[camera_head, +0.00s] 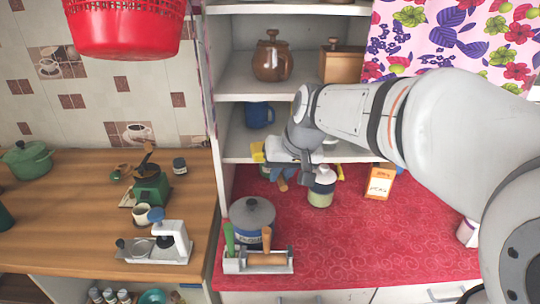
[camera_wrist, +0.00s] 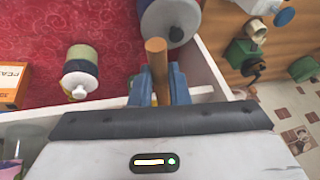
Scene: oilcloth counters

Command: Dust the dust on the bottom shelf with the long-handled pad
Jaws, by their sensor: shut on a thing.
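My gripper (camera_head: 284,176) is at the front of the open cupboard, just below the edge of the lowest raised shelf (camera_head: 240,144). Its blue fingers (camera_wrist: 158,88) are shut on the brown wooden handle (camera_wrist: 156,58) of the long-handled pad. The handle's end also shows below the fingers in the head view (camera_head: 282,185). A yellow piece (camera_head: 258,152), seemingly the pad, shows left of the gripper at the shelf's front edge. Whether it touches the shelf I cannot tell. I cannot make out dust on the shelf.
A blue mug (camera_head: 259,114) stands on that shelf. The cupboard's side panel (camera_head: 221,120) bounds the left.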

